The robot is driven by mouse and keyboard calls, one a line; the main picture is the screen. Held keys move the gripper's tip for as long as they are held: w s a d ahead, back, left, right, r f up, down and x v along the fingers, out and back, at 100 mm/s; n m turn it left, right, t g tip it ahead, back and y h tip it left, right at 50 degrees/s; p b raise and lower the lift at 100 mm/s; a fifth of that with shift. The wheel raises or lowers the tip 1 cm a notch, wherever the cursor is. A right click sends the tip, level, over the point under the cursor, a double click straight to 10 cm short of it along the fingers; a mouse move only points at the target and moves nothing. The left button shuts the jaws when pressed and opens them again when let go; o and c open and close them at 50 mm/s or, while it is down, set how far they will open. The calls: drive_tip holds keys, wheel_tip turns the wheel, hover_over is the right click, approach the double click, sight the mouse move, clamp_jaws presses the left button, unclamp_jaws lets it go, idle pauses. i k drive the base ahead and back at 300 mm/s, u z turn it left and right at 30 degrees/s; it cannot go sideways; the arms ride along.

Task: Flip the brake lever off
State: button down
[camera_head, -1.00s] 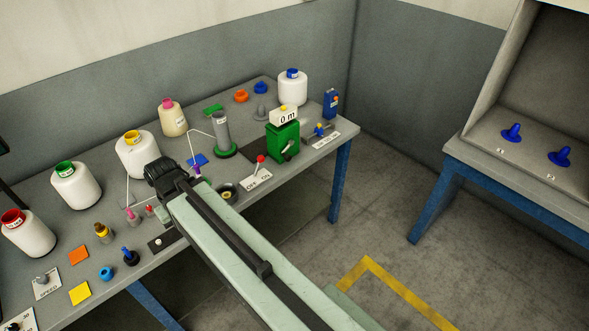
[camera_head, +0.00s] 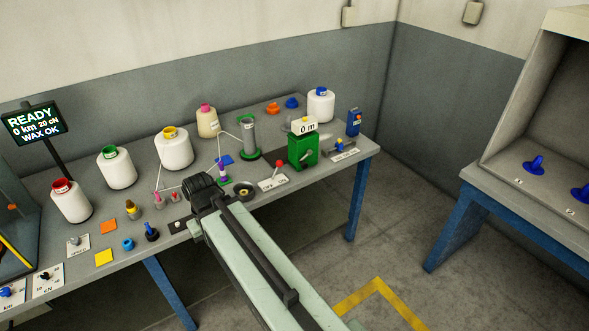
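A red-knobbed lever (camera_head: 279,165) stands on a white label plate (camera_head: 273,183) near the front edge of the table. The plate's lettering is too small to read now, and it read OFF and ON a moment ago. No label with the word brake can be read. My gripper (camera_head: 203,186) is at the end of my arm, over the table's front part, left of the red-knobbed lever and apart from it. I see it from behind, its fingers are hidden, and nothing shows in it.
A green box with a meter (camera_head: 303,150) stands right of the lever. A small dark dish (camera_head: 243,189) lies between my gripper and the lever. White cones (camera_head: 173,148) line the back. A display (camera_head: 34,122) reads READY. Open floor lies in front.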

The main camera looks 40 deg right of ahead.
sight(279, 164)
drive_tip(key=u, duration=0.1)
drive_tip(key=i, duration=0.95)
drive_tip(key=z, duration=0.1)
